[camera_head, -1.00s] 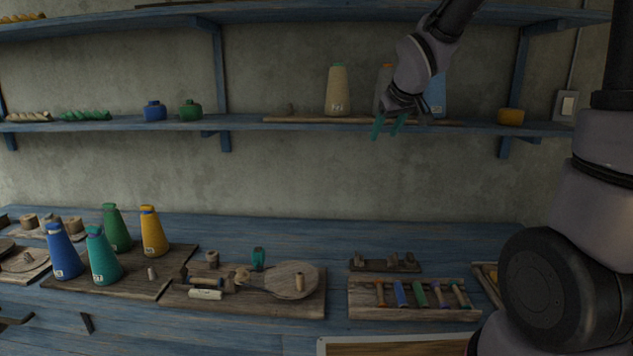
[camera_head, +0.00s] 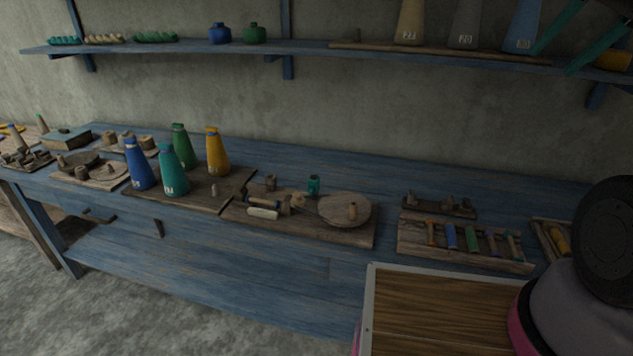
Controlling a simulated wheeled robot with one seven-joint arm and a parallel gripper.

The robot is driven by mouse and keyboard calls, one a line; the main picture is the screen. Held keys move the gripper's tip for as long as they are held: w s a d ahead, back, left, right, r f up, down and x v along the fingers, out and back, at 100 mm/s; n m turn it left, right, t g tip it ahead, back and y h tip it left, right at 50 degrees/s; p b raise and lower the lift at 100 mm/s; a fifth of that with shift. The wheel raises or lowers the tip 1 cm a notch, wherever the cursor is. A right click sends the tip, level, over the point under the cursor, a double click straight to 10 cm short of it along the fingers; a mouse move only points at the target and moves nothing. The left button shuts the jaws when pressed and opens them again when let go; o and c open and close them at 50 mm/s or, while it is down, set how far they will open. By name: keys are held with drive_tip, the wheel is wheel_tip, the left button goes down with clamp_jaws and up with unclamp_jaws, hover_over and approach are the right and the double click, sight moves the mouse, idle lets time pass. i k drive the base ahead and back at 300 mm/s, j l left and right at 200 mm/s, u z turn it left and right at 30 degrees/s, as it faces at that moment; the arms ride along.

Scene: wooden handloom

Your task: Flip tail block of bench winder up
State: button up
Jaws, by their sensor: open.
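The bench winder appears to be the wooden board (camera_head: 318,228) on the blue bench, with a round wooden disc (camera_head: 338,208) at its right. A spindle with a pale roll (camera_head: 263,213) and small wooden blocks (camera_head: 297,201) sit at its left and middle. A small teal piece (camera_head: 314,185) stands at its back edge. I cannot tell which block is the tail block, or its pose. My gripper (camera_head: 556,60) shows only as two teal fingers, apart and empty, at the upper right. It is far from the winder, in front of the shelf.
Cone spools (camera_head: 169,171) stand left of the winder. A rack of coloured bobbins (camera_head: 462,240) is at its right, with a small block stand (camera_head: 440,206) behind. The shelf (camera_head: 330,55) runs above.

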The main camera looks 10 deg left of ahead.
sight(240, 191)
drive_tip(key=u, duration=1.4)
drive_tip(key=i+j, duration=0.85)
drive_tip(key=i, duration=0.15)
